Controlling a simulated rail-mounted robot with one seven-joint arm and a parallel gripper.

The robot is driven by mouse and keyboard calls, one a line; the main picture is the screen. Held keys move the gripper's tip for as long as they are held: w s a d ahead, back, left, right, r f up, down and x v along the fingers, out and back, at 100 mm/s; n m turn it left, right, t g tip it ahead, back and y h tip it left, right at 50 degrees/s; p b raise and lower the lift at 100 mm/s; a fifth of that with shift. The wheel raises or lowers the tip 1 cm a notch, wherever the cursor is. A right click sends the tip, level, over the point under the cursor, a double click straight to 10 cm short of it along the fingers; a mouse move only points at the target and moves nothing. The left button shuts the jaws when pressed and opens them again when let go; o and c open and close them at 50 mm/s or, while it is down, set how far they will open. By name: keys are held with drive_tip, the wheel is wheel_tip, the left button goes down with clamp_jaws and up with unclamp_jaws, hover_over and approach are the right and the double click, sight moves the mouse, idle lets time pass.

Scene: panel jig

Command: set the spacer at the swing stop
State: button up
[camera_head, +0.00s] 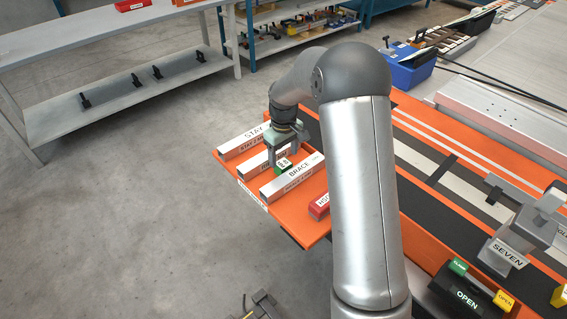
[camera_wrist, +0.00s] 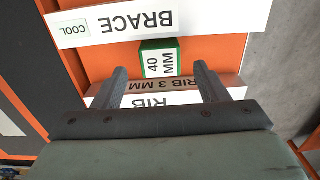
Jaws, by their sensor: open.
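A small green block marked 40 MM (camera_wrist: 160,58) sits on the orange tray (camera_head: 308,236) between the bars marked BRACE (camera_wrist: 160,20) and RIB (camera_wrist: 150,102). In the head view my gripper (camera_head: 284,156) hangs low over the tray. I cannot tell which part is the swing stop.
A STAY bar (camera_head: 244,140) lies at the tray's far end and a red block (camera_head: 319,206) near the BRACE bar. To the right are a grey fixture marked SEVEN (camera_head: 508,252) and a black box marked OPEN (camera_head: 466,298). A shelf (camera_head: 130,95) stands at the back left.

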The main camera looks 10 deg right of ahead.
sight(283, 164)
wheel_tip(283, 164, up, 7)
drive_tip(key=s+a+r+m, duration=0.1)
drive_tip(key=s+r, duration=0.5)
drive_tip(key=s, duration=1.2)
drive_tip(key=shift+r+m, duration=0.15)
drive_tip(key=shift+m, duration=0.65)
drive_tip(key=shift+o, duration=0.4)
drive_tip(key=s+f+m, duration=0.2)
drive_tip(key=s, duration=1.4)
drive_tip(key=shift+a+f+m, duration=0.15)
drive_tip(key=shift+f+m, duration=0.1)
drive_tip(key=shift+m, duration=0.05)
